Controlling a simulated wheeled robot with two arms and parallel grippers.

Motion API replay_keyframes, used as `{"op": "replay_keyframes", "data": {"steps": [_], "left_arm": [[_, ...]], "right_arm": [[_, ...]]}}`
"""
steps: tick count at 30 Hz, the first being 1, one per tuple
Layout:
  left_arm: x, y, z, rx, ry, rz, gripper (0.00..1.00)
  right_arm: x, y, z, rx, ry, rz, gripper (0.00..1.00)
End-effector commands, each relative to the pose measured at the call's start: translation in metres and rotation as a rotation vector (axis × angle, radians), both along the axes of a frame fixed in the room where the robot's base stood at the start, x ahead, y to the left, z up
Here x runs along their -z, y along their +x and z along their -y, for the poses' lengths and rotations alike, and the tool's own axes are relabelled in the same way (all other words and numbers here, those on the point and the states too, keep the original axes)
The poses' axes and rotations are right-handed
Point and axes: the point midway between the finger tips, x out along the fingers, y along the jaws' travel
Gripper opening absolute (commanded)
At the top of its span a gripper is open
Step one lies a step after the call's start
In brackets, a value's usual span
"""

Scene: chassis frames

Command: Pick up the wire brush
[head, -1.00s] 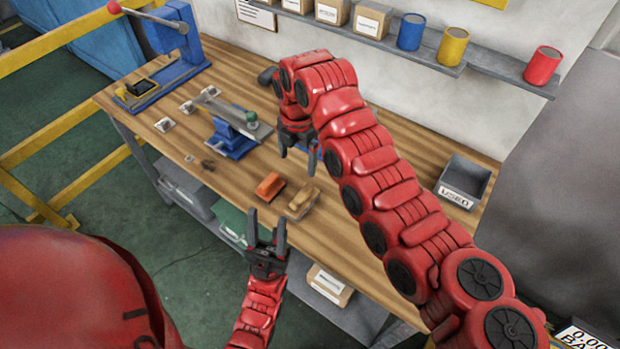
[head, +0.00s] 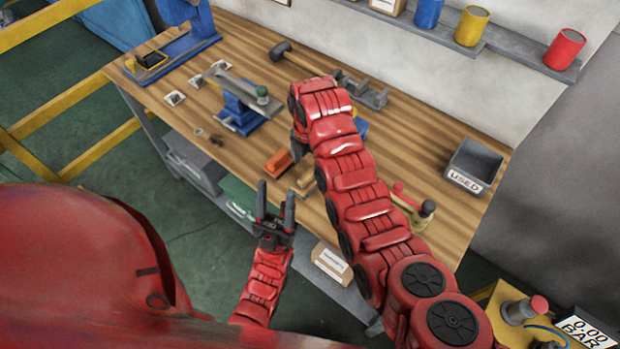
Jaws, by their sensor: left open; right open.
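A tan, wooden-looking piece (head: 305,183), which looks like the wire brush, lies on the workbench (head: 250,175) near its front edge; my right arm partly covers it and its bristles cannot be made out. An orange block (head: 279,161) lies just left of it. My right gripper (head: 298,150) is open, pointing down close behind the tan piece, and mostly hidden under its own arm; whether it touches anything cannot be told. My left gripper (head: 276,197) is open and empty, in front of the bench edge.
A blue vise-like fixture (head: 240,115) stands left of the blocks. A hammer (head: 281,50) and a grey bracket (head: 365,94) lie behind. A grey bin marked USED (head: 473,167) and a red-handled tool (head: 412,205) are to the right. A shelf with cans hangs on the wall.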

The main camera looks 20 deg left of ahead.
Motion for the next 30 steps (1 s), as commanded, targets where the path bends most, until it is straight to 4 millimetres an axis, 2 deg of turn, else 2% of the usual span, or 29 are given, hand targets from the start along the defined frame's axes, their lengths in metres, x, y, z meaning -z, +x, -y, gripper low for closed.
{"op": "replay_keyframes", "data": {"steps": [5, 10, 12, 18, 27, 30], "left_arm": [[-0.011, 0.0, 0.0, 0.0, 0.0, -0.001, 0.5], [-0.029, 0.0, 0.0, 0.0, 0.0, -0.001, 0.5], [-0.029, 0.0, 0.0, 0.0, 0.0, 0.0, 0.5], [-0.032, 0.0, 0.0, 0.0, 0.0, -0.001, 0.5], [-0.032, 0.0, 0.0, 0.0, 0.0, -0.001, 0.5], [-0.032, 0.0, 0.0, 0.0, 0.0, -0.001, 0.5]], "right_arm": [[0.007, 0.0, 0.001, 0.001, -0.001, 0.0, 0.95], [0.027, 0.0, 0.002, 0.0, -0.002, -0.002, 0.95], [0.037, 0.001, 0.003, 0.0, -0.002, -0.002, 0.95], [0.051, 0.002, 0.003, 0.0, 0.0, 0.001, 0.95], [0.054, 0.002, 0.002, 0.0, 0.003, 0.004, 0.95], [0.054, 0.002, 0.002, 0.0, 0.003, 0.004, 0.79]]}}
